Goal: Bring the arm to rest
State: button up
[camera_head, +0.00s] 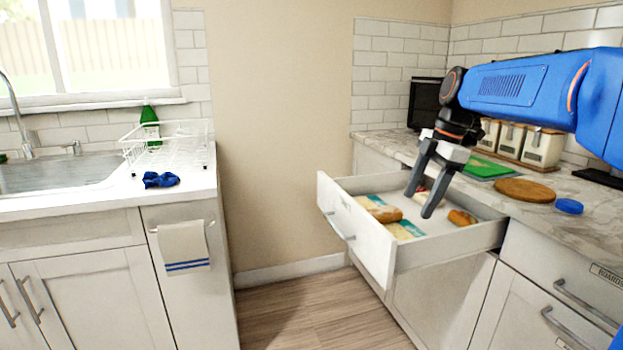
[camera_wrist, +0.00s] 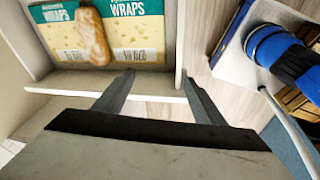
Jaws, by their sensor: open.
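My gripper (camera_head: 418,203) is open and empty, with its fingers pointing down above the open drawer (camera_head: 352,222). The fingers also show in the wrist view (camera_wrist: 158,77), apart, with a drawer wall beyond their tips. The blue arm reaches in from the right over the counter. In the drawer lie a bread loaf (camera_head: 386,214) and packs of wraps (camera_head: 408,230), with a second bread piece (camera_head: 461,217) to the right. The wrist view shows the loaf (camera_wrist: 92,37) between two wraps packs (camera_wrist: 138,40). Nothing is between the fingers.
The marble counter (camera_head: 590,228) holds a round wooden board (camera_head: 525,190), a blue lid (camera_head: 569,206), a green board (camera_head: 486,168) and canisters (camera_head: 543,147). A sink counter with a dish rack (camera_head: 165,152) stands left. Bare floor (camera_head: 310,310) lies between.

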jog(key=s+d+f+m+t+h, duration=0.1)
jog(key=s+f+m, duration=0.5)
jog(key=s, duration=0.3)
jog(key=s+d+f+m+t+h, duration=0.1)
jog(key=s+f+m, duration=0.5)
jog(key=s, duration=0.4)
jog(key=s+d+f+m+t, duration=0.1)
jog(key=s+f+m, duration=0.5)
jog(key=s, duration=0.4)
jog(key=shift+s+f+m+t+h, duration=0.2)
jog(key=shift+f+m+t+h, duration=0.2)
jog(key=shift+m, duration=0.4)
jog(key=shift+r, duration=0.1)
